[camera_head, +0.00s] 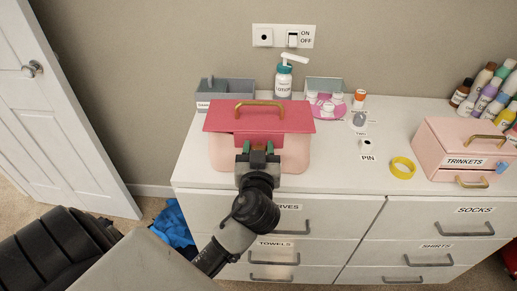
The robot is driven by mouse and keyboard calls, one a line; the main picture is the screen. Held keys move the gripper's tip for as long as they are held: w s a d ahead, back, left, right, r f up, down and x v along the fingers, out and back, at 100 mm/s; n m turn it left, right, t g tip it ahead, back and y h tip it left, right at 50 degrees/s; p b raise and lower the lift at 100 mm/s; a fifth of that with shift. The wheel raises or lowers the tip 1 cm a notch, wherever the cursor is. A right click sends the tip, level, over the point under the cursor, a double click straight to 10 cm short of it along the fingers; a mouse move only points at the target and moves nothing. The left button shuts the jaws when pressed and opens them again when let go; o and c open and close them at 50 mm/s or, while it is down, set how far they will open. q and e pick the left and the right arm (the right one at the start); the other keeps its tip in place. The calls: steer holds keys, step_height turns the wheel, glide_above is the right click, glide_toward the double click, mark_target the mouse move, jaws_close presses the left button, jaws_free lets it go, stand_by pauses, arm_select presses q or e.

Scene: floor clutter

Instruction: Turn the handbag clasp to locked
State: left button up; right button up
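The handbag has a pink body (225,156) and a darker red-pink flap (222,117) with a gold handle on top. It stands on the white dresser top, near the front edge, left of centre. My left gripper (258,147) is at the front of the bag, just below the flap's front panel. Its two green-tipped fingers are apart, with the bag's front showing between them. I cannot tell whether they touch the bag. The clasp cannot be made out; the gripper covers that part of the front. My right gripper is out of view.
Behind the bag stand a grey bin (237,88), a lotion bottle (284,82) and a pink round tray (325,108) with small items. A yellow ring (403,168) and a pink trinkets box (452,143) are to the right.

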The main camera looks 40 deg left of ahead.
arm_select(q)
steer(key=c, duration=0.4)
steer(key=shift+m, duration=0.3)
steer(key=shift+c, duration=0.2)
steer(key=shift+w+d+f+m+p, duration=0.1)
steer(key=shift+m+p, duration=1.75)
steer(key=shift+m, duration=2.45)
steer(key=shift+w+d+f+m+p, duration=0.1)
steer(key=shift+m+p, duration=1.75)
steer(key=shift+m, duration=2.45)
steer(key=o, duration=0.9)
